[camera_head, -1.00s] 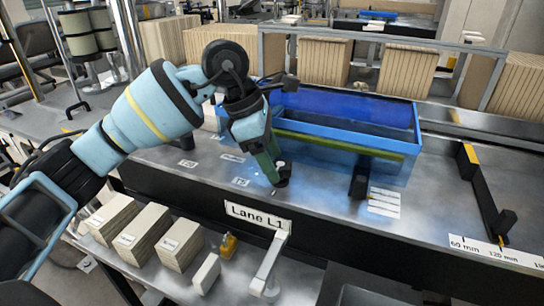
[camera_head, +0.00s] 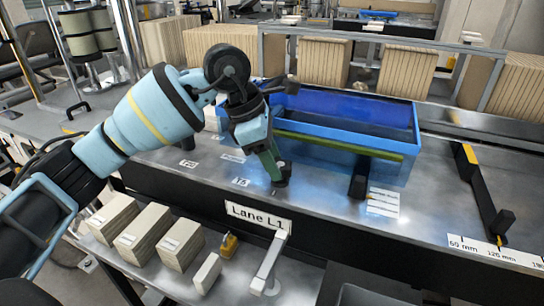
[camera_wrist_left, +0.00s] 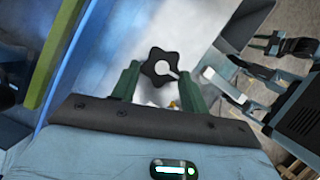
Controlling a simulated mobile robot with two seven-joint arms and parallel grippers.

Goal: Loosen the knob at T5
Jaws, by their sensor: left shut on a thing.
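My left gripper (camera_head: 277,180) reaches down to the steel table of Lane L1, in front of the blue tray (camera_head: 345,157). In the left wrist view its two green fingers (camera_wrist_left: 152,84) stand on either side of a black star-shaped knob (camera_wrist_left: 160,67) with a pale round centre and a slot. The gripper is shut on this knob. In the head view the fingers largely hide the knob, and only dark parts show at the tips. A small label (camera_head: 240,182) lies on the table left of the fingers; its text is too small to read surely.
A black post (camera_head: 359,182) stands right of the gripper at the tray's front. A black bar with a yellow end (camera_head: 468,153) lies farther right. Stacks of tan sheets (camera_head: 146,233) and a yellow object (camera_head: 229,246) sit on the lower shelf.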

